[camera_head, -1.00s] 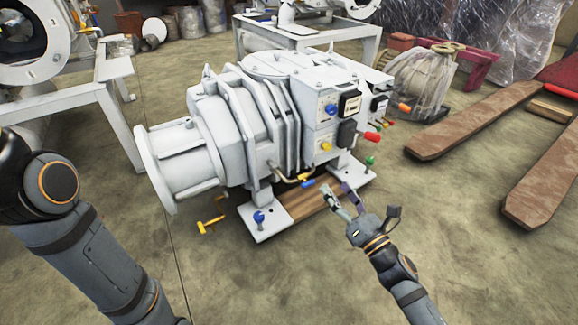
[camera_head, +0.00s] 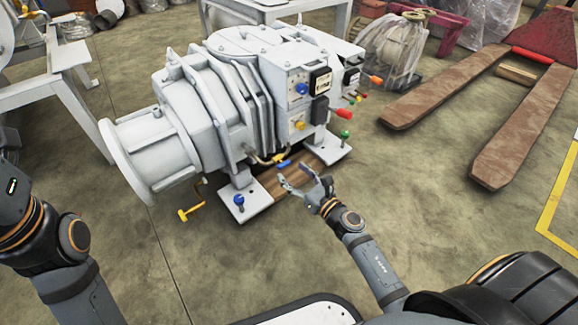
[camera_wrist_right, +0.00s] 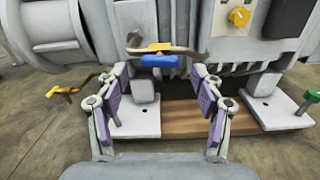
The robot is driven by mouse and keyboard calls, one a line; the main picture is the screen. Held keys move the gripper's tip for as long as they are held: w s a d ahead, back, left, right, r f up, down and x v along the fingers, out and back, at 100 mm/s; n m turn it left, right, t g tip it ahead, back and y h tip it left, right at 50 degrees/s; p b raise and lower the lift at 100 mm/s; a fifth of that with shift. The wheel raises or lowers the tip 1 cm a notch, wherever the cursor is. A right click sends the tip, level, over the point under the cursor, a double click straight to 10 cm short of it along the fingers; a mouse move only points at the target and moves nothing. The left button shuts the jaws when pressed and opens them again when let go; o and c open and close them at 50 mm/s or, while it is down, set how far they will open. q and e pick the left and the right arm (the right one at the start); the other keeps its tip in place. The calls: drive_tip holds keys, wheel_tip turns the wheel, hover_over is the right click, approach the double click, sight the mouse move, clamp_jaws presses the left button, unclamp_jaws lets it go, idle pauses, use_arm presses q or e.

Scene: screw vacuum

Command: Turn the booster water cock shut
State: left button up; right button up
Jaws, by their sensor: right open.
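The white screw vacuum pump (camera_head: 190,115) stands on the floor. Low on its near side is a curved pipe with a blue lever (camera_head: 284,163) and a yellow part; in the right wrist view the blue lever (camera_wrist_right: 160,61) lies level below the yellow part (camera_wrist_right: 160,47). A yellow T-handle (camera_head: 190,212) sticks out lower left and also shows in the wrist view (camera_wrist_right: 66,91). No label tells which is the booster water cock. My right gripper (camera_head: 291,178) is open and empty, its fingers spread either side of the blue lever and apart from it. My left gripper is out of view.
The pump's feet, with a blue knob (camera_head: 239,201) and a green knob (camera_head: 345,134), flank a wooden board (camera_head: 262,192). Red and yellow knobs project on the right. A pallet jack (camera_head: 520,120) stands at right. The floor before the pump is clear.

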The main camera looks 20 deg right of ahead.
sight(284, 165)
drive_tip(key=shift+x, duration=1.3)
drive_tip(key=c, duration=1.2)
